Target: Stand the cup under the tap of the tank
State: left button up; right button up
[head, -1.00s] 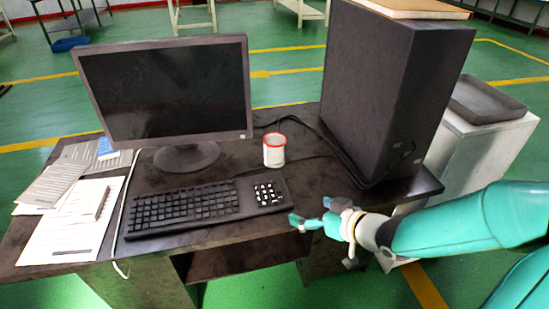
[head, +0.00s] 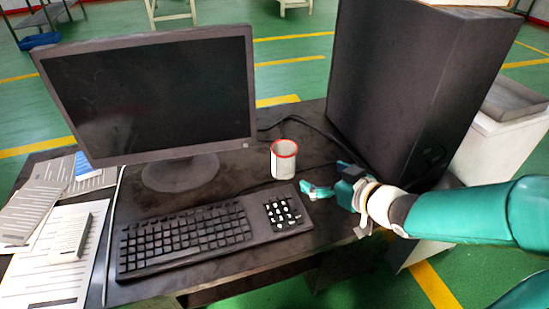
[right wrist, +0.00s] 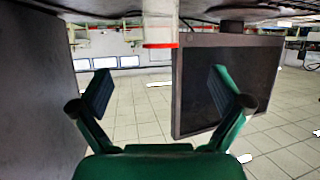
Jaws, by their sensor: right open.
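A white cup (head: 284,163) with a red rim stands upright on the dark desk (head: 225,168), between the monitor and the black computer case. My right gripper (head: 330,180) is open and empty, to the right of the cup and a little nearer to me, apart from it. The right wrist view is upside down; there the cup (right wrist: 160,22) shows at the top, between and beyond the two spread fingers (right wrist: 160,92). My left gripper is out of view. I see no tank or tap in either view.
The monitor (head: 155,95) stands left of the cup and the tall computer case (head: 390,85) rises close behind my right gripper. A keyboard (head: 190,235) lies in front of the cup. A cable (head: 300,120) runs behind it. Papers (head: 50,245) lie at the left.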

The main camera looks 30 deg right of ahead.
aim_at(284, 157)
jog(key=x, duration=0.3)
jog(key=b+x, duration=0.1)
jog(key=x, duration=0.2)
jog(key=b+x, duration=0.1)
jog(key=x, duration=0.3)
jog(key=shift+w+a, duration=0.1)
jog(key=shift+a, duration=0.15)
jog(key=shift+d+r+x, duration=0.1)
jog(key=shift+r+x, duration=0.05)
jog(key=shift+x, duration=1.45)
jog(key=shift+d+r+x, duration=0.1)
jog(key=shift+d+x, duration=0.05)
jog(key=shift+x, duration=1.5)
jog(key=c, duration=1.2)
jog(key=shift+r, duration=0.1)
